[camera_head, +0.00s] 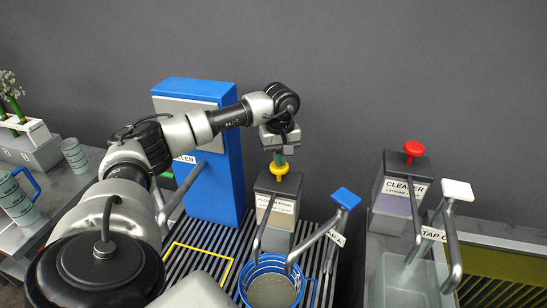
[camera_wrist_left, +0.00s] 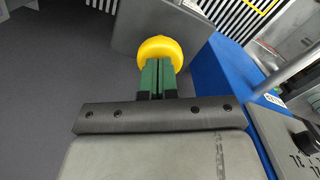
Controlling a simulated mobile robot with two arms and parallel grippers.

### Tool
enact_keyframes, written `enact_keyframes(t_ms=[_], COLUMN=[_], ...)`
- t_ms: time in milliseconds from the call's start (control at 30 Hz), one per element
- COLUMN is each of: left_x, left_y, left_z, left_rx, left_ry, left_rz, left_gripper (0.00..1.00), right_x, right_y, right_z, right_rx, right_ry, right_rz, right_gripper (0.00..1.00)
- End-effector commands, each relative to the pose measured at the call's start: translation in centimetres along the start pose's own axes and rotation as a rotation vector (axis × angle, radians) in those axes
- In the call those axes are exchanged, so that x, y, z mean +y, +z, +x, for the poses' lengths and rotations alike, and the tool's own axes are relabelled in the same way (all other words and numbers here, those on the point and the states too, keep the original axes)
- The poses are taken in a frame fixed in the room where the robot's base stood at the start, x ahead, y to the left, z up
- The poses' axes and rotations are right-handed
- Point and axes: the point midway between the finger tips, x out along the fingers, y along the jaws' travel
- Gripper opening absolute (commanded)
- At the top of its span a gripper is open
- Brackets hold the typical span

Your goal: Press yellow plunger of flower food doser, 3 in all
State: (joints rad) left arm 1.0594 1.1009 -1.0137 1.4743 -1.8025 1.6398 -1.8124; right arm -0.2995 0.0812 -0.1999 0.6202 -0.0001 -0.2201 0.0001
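The yellow plunger (camera_head: 279,168) tops a grey flower food doser (camera_head: 277,222) with a white label and a spout. My left gripper (camera_head: 280,158) points down right above the plunger, its green fingers pressed together. In the left wrist view the shut fingers (camera_wrist_left: 157,72) meet the yellow plunger (camera_wrist_left: 160,50) and hide part of it. They seem to touch its top, but I cannot tell how far it is pressed down. A blue bucket (camera_head: 264,264) stands below the spout. My right gripper is not in view.
A tall blue dispenser (camera_head: 224,165) stands just left of the doser. A blue-handled tap (camera_head: 345,198) is close on the right. Further right are a cleaner doser (camera_head: 393,185) with a red plunger and a white-handled tap (camera_head: 457,190) over a grey basin.

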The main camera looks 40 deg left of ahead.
Motion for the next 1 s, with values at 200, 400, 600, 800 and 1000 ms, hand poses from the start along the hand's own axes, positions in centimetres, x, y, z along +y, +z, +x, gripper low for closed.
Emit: enact_keyframes(t_ms=[200,400,600,800,1000], left_x=[0.0,0.0,0.0,0.0,0.0], left_y=[0.0,0.0,0.0,0.1,0.0], left_z=[1.1,1.9,2.7,3.6,2.4], left_rx=[0.000,0.000,-0.001,-0.001,-0.001], left_ry=[0.000,-0.001,-0.002,-0.003,-0.002], left_rz=[0.000,0.000,0.001,0.001,0.001], left_gripper=[0.00,0.00,0.00,0.00,0.00], right_x=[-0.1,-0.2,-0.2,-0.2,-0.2], right_y=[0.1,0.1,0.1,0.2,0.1], right_z=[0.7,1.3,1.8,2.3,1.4], right_rx=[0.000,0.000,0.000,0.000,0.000], right_ry=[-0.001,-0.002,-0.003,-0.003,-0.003], right_rz=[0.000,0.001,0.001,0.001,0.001], right_gripper=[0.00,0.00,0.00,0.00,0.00])
